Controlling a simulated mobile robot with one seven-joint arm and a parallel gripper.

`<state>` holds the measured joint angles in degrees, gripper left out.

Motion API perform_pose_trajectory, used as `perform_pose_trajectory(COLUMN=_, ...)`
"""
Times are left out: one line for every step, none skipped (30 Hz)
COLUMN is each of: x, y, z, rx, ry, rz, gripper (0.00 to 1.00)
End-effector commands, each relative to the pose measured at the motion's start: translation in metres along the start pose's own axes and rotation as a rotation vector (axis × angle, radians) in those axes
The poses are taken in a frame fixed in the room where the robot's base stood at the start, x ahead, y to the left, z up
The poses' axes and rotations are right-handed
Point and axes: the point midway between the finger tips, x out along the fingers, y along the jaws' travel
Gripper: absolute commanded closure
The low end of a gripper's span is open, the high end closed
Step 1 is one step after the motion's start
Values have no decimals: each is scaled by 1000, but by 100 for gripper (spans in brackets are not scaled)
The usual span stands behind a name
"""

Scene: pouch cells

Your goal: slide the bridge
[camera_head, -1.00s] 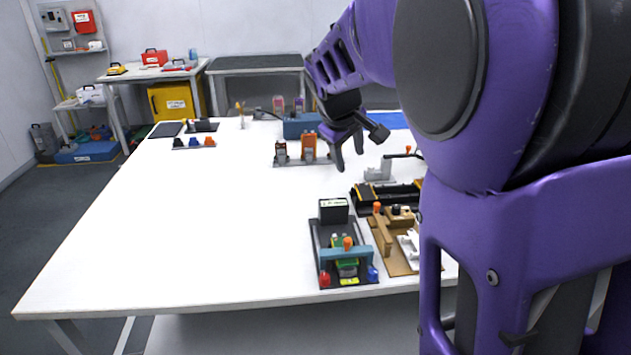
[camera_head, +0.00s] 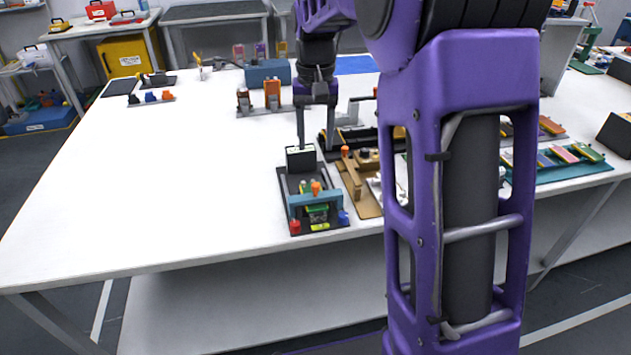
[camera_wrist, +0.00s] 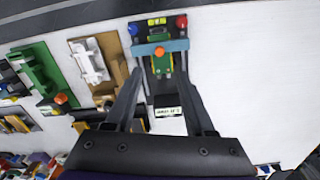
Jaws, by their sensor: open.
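The bridge (camera_head: 328,198) is a teal-blue bar with an orange knob (camera_head: 316,187) on top. It spans a dark fixture (camera_head: 287,184) near the table's front edge. A green piece (camera_head: 318,212) lies under the bridge. The fixture has a red knob (camera_head: 295,227) at front left, a blue knob (camera_head: 343,217) at front right and a black box with a white label (camera_head: 300,158) at its back. My gripper (camera_head: 317,138) is open and empty above the back of the fixture. In the wrist view the bridge (camera_wrist: 180,45) lies beyond the spread fingers (camera_wrist: 160,85).
A tan wooden fixture (camera_head: 368,206) with white parts stands close on the right. A blue box (camera_head: 268,72) and a stand with orange and red pieces (camera_head: 262,111) are farther back. The white table (camera_head: 150,190) is clear to the left.

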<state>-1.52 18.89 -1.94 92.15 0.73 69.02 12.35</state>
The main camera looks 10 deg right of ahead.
Motion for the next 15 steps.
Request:
perform_pose_trajectory(x=15, y=0, z=0, rx=0, ry=-3, rz=1, gripper=46)
perform_pose_trajectory(x=22, y=0, z=1, rx=-1, ry=-4, rz=1, gripper=46)
perform_pose_trajectory(x=30, y=0, z=1, rx=-1, ry=-3, rz=1, gripper=46)
perform_pose_trajectory(x=37, y=0, z=1, rx=-1, ry=-4, rz=2, gripper=46)
perform_pose_trajectory(x=44, y=0, z=1, rx=-1, ry=-3, rz=2, gripper=46)
perform_pose_trajectory(x=52, y=0, z=1, rx=-1, ry=-3, rz=2, gripper=46)
perform_pose_trajectory(x=58, y=0, z=1, rx=-1, ry=-3, rz=2, gripper=46)
perform_pose_trajectory(x=64, y=0, z=1, rx=-1, ry=-3, rz=2, gripper=46)
perform_pose_trajectory(x=72, y=0, z=0, rx=-1, ry=-3, rz=2, gripper=46)
perform_pose_trajectory(x=77, y=0, z=0, rx=-1, ry=-2, rz=2, gripper=46)
perform_pose_trajectory(x=82, y=0, z=0, rx=-1, ry=-2, rz=2, gripper=46)
perform_pose_trajectory(x=88, y=0, z=0, rx=-1, ry=-1, rz=1, gripper=46)
perform_pose_trajectory(x=92, y=0, z=0, rx=-1, ry=-1, rz=1, gripper=46)
perform_pose_trajectory(x=96, y=0, z=0, rx=-1, ry=-2, rz=2, gripper=46)
perform_pose_trajectory(x=100, y=0, z=0, rx=-1, ry=-1, rz=1, gripper=46)
